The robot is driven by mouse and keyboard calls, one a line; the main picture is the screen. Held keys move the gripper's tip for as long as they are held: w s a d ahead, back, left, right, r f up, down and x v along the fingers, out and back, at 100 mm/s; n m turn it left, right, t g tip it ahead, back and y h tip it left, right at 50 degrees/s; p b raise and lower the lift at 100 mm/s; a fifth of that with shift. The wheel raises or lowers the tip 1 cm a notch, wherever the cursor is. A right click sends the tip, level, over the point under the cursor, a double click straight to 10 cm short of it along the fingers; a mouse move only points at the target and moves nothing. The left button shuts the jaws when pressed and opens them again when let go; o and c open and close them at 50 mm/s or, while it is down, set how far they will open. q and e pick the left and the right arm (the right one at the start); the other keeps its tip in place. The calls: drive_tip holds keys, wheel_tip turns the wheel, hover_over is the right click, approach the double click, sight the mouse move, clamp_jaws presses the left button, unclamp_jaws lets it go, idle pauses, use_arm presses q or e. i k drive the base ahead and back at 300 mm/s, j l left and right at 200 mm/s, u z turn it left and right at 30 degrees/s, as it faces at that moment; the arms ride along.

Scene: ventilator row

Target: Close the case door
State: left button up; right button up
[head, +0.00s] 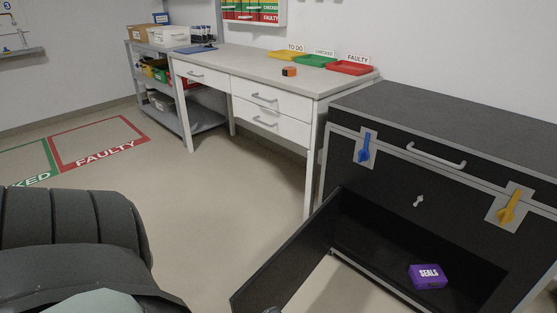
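The black case (385,170) with grey trim stands at the right. Its door (300,255) is a dark panel joined at the left side of the low front opening. The door stands wide open, swung out toward me, and its near lower part is cut off by the picture's bottom edge. A purple box marked SEALS (428,277) lies inside the open compartment (400,245). A small light turn-knob (419,200) sits above the opening. Neither of my grippers can be made out in the head view.
The case front has a blue latch (366,150), a yellow latch (508,206) and a bar handle (436,156). A workbench (245,62) with drawers stands behind, holding yellow, green and red trays. A shelf unit (190,124) is beyond. Floor left of the door is clear.

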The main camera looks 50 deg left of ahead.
sight(278, 280)
drive_tip(key=k+j+z, duration=0.1)
drive_tip(key=k+j, duration=0.15)
drive_tip(key=j, duration=0.25)
drive_tip(key=k+j, duration=0.3)
drive_tip(key=j, duration=0.5)
drive_tip(key=k+j+z, duration=0.1)
drive_tip(key=j, duration=0.3)
drive_tip(key=k+j, duration=0.1)
drive_tip(key=j, duration=0.25)
drive_tip(key=z, duration=0.05)
